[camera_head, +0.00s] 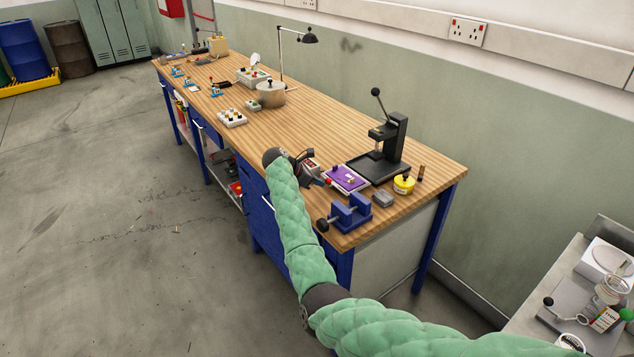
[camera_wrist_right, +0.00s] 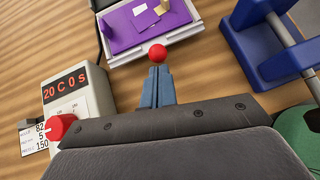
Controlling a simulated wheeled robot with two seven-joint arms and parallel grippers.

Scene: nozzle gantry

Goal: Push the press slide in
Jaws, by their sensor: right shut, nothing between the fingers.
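The slide appears to be a pale tray (camera_head: 361,187) with a purple top and a red ball knob at its near side. It lies on the wooden bench in front of the black press (camera_head: 393,148). In the right wrist view the tray (camera_wrist_right: 186,34) is at the top, with small gold and white pieces on the purple. My right gripper (camera_head: 318,181) is shut and empty. In the wrist view its fingertips (camera_wrist_right: 157,74) are right by the red knob (camera_wrist_right: 158,53); I cannot tell whether they touch it. My left gripper is not in view.
A controller (camera_wrist_right: 75,98) with a red display and red knob stands left of my fingers. A blue vise (camera_head: 350,211) is to the right, near the bench edge. A grey block (camera_head: 382,200) and yellow tin (camera_head: 403,184) stand nearby. The bench middle is largely clear.

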